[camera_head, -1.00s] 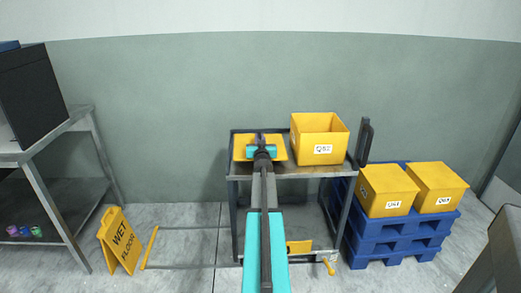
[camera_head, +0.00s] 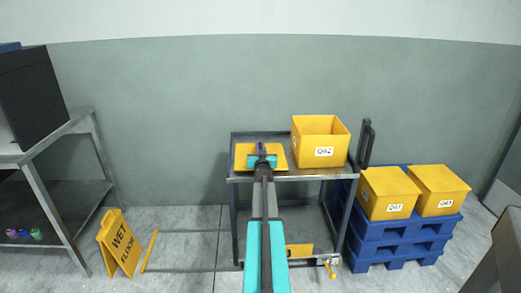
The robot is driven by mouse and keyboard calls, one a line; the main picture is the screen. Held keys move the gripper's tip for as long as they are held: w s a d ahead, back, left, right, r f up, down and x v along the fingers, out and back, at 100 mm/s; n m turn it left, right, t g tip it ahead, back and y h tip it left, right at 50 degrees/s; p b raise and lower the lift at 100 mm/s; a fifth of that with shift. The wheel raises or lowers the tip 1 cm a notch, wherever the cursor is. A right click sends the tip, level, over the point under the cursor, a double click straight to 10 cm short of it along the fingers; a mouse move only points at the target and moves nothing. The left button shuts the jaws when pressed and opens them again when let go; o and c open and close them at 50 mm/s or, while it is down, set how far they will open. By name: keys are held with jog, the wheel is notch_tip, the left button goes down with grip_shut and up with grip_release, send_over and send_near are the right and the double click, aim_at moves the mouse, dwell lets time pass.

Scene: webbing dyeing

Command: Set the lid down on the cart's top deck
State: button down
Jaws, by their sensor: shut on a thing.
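The yellow lid (camera_head: 278,150) is flat at the left part of the cart's top deck, left of an open yellow bin. My gripper (camera_head: 261,152) is over the middle of the lid and shut on it, with my arm reaching in from the front. The fingertips are mostly hidden behind the wrist. The grey metal cart (camera_head: 320,174) stands against the wall. I cannot tell whether the lid touches the deck or is a little above it.
The open yellow bin (camera_head: 321,144) labelled Q52 or similar stands on the deck's right. Closed yellow bins (camera_head: 388,195) sit on blue pallets (camera_head: 400,240) at right. A wet floor sign (camera_head: 119,243) and a metal table (camera_head: 60,130) are at left.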

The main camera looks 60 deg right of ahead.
jog(key=c, duration=1.8)
grip_release()
jog(key=shift+o, duration=0.2)
jog(key=shift+v, duration=6.05)
